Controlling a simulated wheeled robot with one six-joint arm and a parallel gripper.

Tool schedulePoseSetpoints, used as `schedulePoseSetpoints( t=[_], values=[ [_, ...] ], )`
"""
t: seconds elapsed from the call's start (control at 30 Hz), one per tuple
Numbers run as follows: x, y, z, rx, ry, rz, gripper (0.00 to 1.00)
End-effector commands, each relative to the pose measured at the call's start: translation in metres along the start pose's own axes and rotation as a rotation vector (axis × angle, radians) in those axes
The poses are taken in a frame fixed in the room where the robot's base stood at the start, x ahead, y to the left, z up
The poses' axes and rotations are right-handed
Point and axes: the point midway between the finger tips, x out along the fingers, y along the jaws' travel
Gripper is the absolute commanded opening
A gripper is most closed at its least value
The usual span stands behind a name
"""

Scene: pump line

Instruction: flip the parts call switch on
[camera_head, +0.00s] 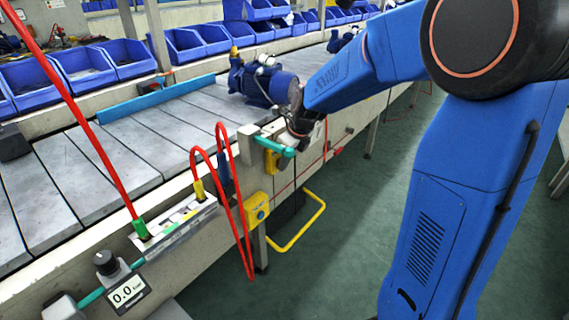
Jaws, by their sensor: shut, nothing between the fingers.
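No label for the parts call switch can be read in the head view, so I cannot tell for sure which fitting it is. A grey box (248,144) sits on the conveyor's front rail, with a teal bar (275,147) beside it and a yellow piece below. My gripper (297,134) is shut and empty at the end of my blue arm. It is at the right end of the teal bar, and I cannot tell whether they touch. The arm's wrist and the dark gripper partly hide this spot, including any switch position.
A blue pump (263,84) lies on the conveyor (115,147) behind my gripper. Red hoses (243,235) hang in front of the rail. Green floor (330,275) is clear.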

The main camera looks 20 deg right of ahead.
Motion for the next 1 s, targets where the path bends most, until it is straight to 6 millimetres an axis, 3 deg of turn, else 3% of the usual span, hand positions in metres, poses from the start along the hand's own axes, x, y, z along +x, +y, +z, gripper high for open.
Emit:
schedulePoseSetpoints(
  t=[0.67, 1.0],
  values=[
    [-0.022, -0.001, 0.013, 0.001, -0.017, -0.006, 0.0],
    [-0.075, -0.001, 0.009, 0.0, -0.009, -0.004, 0.0]
  ],
)
